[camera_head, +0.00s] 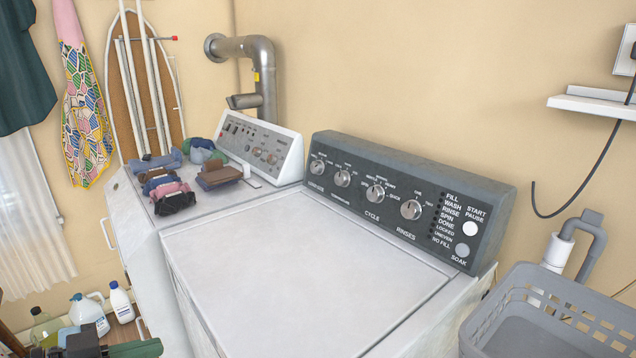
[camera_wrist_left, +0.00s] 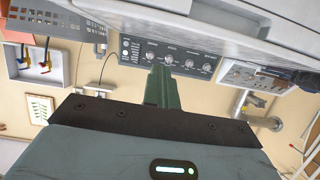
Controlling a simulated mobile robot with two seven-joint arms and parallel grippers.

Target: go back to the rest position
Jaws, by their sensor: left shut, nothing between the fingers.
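My left gripper (camera_head: 148,348) shows at the bottom left edge of the head view, low in front of the machines. Its green fingers are together with nothing between them. In the left wrist view the green fingers (camera_wrist_left: 160,85) stick out beyond the dark wrist plate, with free air around them. The gripper touches nothing that I can see. My right gripper is in neither view.
A white washer (camera_head: 310,275) with a dark control panel (camera_head: 400,195) fills the middle. Folded clothes (camera_head: 172,187) lie on the machine at left. A grey basket (camera_head: 560,290) stands at lower right. Bottles (camera_head: 88,312) stand near my left gripper.

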